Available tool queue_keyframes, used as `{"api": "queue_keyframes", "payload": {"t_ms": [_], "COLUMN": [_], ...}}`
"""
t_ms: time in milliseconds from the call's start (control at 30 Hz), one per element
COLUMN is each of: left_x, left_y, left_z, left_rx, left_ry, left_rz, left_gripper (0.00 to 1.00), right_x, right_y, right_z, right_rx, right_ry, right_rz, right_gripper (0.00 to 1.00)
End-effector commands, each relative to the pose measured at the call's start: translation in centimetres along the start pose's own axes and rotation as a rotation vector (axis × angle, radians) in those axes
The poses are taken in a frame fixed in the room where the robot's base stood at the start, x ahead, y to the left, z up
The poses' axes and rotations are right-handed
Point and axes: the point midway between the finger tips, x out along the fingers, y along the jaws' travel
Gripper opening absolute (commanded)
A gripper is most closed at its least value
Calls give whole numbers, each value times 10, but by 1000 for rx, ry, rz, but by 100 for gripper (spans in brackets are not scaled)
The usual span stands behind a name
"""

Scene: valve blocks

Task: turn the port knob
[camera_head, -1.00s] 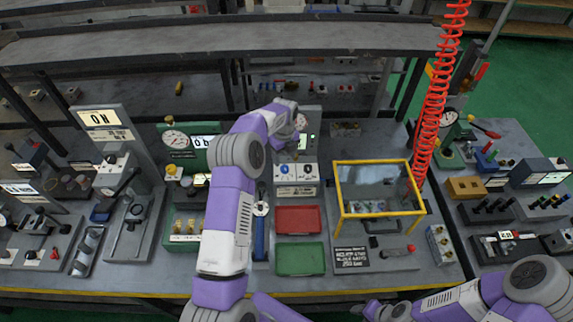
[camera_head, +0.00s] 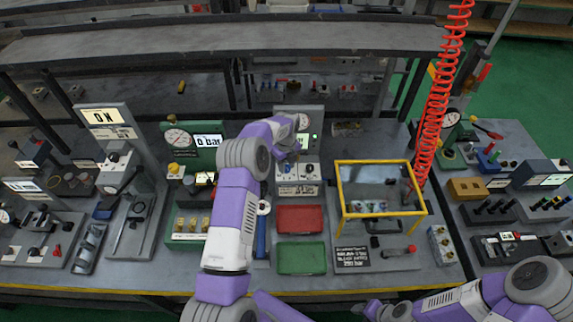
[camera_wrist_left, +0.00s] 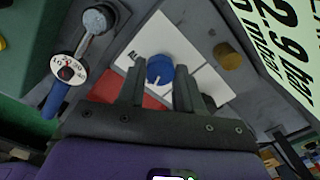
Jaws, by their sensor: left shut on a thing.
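A blue knob (camera_wrist_left: 160,69) with a white pointer line sits on a pale panel in the left wrist view. My left gripper (camera_wrist_left: 158,84) is shut on it, one finger on each side. A second knob (camera_head: 309,169) shows to the right on this block. I cannot read which knob is labelled port. My right gripper (camera_head: 372,309) is at the bottom edge, too small to judge.
A display (camera_wrist_left: 278,40) reading 2.9 bar is close by in the wrist view, with a brass knob (camera_wrist_left: 228,56) near it. Red (camera_head: 300,219) and green (camera_head: 302,258) trays lie in front of the block. A yellow-framed guard (camera_head: 383,214) stands to the right.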

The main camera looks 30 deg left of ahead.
Motion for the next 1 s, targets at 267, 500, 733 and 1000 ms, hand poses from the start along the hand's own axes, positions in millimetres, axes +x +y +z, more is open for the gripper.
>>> {"api": "queue_keyframes", "payload": {"t_ms": [267,500,733,1000], "left_x": [0,2,1,1], "left_y": [0,0,0,0], "left_z": [0,0,0,0], "left_rx": [-14,-115,-294,-503], "left_ry": [0,0,-1,-1], "left_rz": [0,0,-1,0], "left_gripper": [5,5,5,5], "right_x": [2,11,22,30], "right_y": [1,4,8,11], "right_z": [0,0,-1,-1], "right_rx": [0,0,0,0], "right_ry": [0,0,0,0], "right_rz": [0,0,0,0], "right_gripper": [43,43,43,43]}}
